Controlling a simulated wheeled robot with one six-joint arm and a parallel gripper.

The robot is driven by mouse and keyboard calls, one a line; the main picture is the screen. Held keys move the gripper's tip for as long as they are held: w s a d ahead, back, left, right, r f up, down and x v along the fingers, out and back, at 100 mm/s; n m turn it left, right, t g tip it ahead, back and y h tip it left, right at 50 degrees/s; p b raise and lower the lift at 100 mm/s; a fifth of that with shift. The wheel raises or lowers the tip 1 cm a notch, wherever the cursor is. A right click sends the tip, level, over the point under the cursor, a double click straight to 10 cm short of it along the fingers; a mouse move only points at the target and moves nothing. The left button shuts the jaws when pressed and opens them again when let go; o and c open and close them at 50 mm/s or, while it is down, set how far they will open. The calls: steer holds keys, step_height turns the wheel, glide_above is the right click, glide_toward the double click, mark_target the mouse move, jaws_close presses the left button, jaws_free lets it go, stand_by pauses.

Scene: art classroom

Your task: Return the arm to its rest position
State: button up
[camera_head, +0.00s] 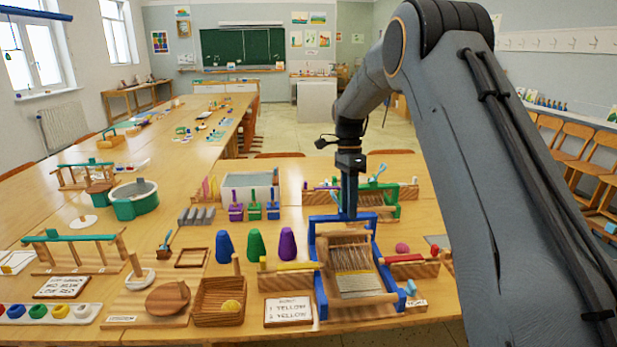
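My gripper (349,188) points straight down over the far side of a blue-framed loom (321,290) on the near table. Its fingers look close together, but their tips are small and partly lost against the blue frame, so I cannot tell open from shut. I see no object clearly held in it. My arm comes in from the right, bends at the top and reaches over the table.
Blue, green and purple cones (256,245) stand left of the loom. A green-framed loom (393,208) stands behind. Wooden chairs (573,140) line the right wall. Floor is open beyond.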

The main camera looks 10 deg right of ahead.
steer(key=s+f+n+t, duration=0.1)
steer(key=s+n, duration=0.7)
steer(key=s, duration=0.8)
steer(key=s+f+n+t, duration=0.2)
steer(key=s+n, duration=0.6)
steer(key=s, duration=0.9)
steer(key=shift+s+d+f+n, duration=0.3)
steer(key=shift+f+n, duration=0.1)
steer(key=shift+f, duration=0.5)
